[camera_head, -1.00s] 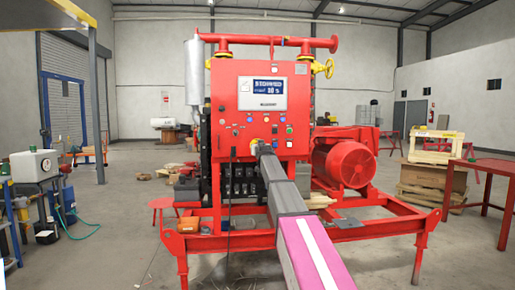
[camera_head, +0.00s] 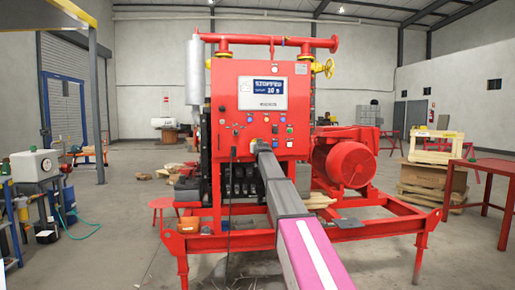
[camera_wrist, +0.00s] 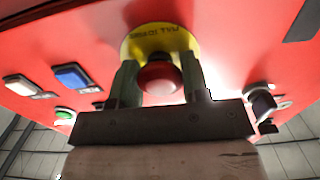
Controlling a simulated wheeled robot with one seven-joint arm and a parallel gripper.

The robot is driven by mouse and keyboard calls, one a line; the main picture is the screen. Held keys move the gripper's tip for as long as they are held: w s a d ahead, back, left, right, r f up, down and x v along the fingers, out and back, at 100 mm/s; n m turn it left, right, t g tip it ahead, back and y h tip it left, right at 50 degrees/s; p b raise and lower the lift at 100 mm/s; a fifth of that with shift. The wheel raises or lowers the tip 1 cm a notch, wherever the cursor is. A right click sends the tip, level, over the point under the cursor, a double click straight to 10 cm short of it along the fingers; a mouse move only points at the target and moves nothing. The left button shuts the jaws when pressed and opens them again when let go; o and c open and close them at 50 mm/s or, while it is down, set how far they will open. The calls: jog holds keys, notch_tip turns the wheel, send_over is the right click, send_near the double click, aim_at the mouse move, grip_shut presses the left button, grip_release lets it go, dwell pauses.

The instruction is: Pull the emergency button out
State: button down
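The emergency button (camera_wrist: 160,79) is a red mushroom head on a yellow lettered collar (camera_wrist: 147,38), on the red control panel. My gripper (camera_wrist: 160,73) has one finger on each side of the button head in the wrist view. Both fingers appear to press against its sides, with no clear gap. In the head view my gripper (camera_head: 257,146) is at the lower middle of the panel (camera_head: 237,136), and the button is mostly hidden behind it.
In the wrist view a white button (camera_wrist: 23,85), a blue button (camera_wrist: 72,75) and a green button (camera_wrist: 65,113) lie left of my gripper. A black knob (camera_wrist: 262,103) is close on the right. The red skid frame (camera_head: 215,243) spans below my arm.

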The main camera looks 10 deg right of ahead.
jog(key=shift+s, duration=0.7)
jog(key=c, duration=0.6)
grip_release()
jog(key=s, duration=1)
jog(key=shift+s, duration=0.4)
